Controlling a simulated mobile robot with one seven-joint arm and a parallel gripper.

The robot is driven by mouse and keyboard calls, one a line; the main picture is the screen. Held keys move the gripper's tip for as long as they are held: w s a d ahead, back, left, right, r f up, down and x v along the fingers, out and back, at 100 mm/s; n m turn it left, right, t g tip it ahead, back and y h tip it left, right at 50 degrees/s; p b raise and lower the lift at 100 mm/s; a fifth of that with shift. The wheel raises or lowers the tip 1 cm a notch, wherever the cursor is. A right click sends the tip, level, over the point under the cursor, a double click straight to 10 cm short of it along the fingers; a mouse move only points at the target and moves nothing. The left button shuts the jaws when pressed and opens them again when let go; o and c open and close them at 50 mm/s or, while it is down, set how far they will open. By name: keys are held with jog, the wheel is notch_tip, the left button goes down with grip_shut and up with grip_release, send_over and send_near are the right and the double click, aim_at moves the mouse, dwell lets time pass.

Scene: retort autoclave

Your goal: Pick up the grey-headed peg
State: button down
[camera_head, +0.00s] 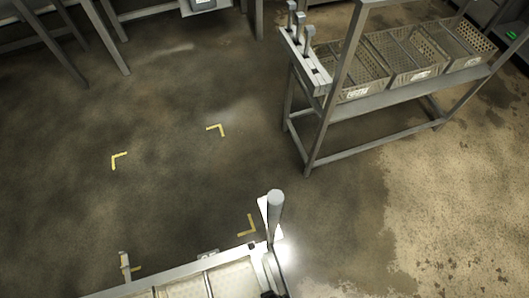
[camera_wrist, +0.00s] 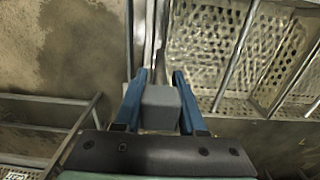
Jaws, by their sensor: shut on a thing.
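My gripper (camera_wrist: 161,82) shows in the wrist view with its two blue fingers, one on each side of a grey block-shaped head. I take this to be the grey-headed peg (camera_wrist: 162,108). The fingers are shut on it. Only the head shows clearly; the rest of the peg is hidden or cannot be told apart from the metal behind it. I cannot make out my gripper or the held peg for sure in the head view.
Perforated trays (camera_wrist: 205,45) lie beyond the fingers in the wrist view. In the head view, a metal rack (camera_head: 395,98) with mesh baskets (camera_head: 412,72) stands at upper right, several upright grey pieces at its left end. Open floor (camera_head: 170,100) with yellow corner marks (camera_head: 216,129) lies left.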

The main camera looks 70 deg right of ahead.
jog(key=s+a, duration=1.6)
jog(key=a, duration=0.2)
jog(key=shift+a, duration=0.3)
notch_tip(320, 180, up, 7)
jog(key=p, duration=0.7)
jog(key=shift+p, duration=0.3)
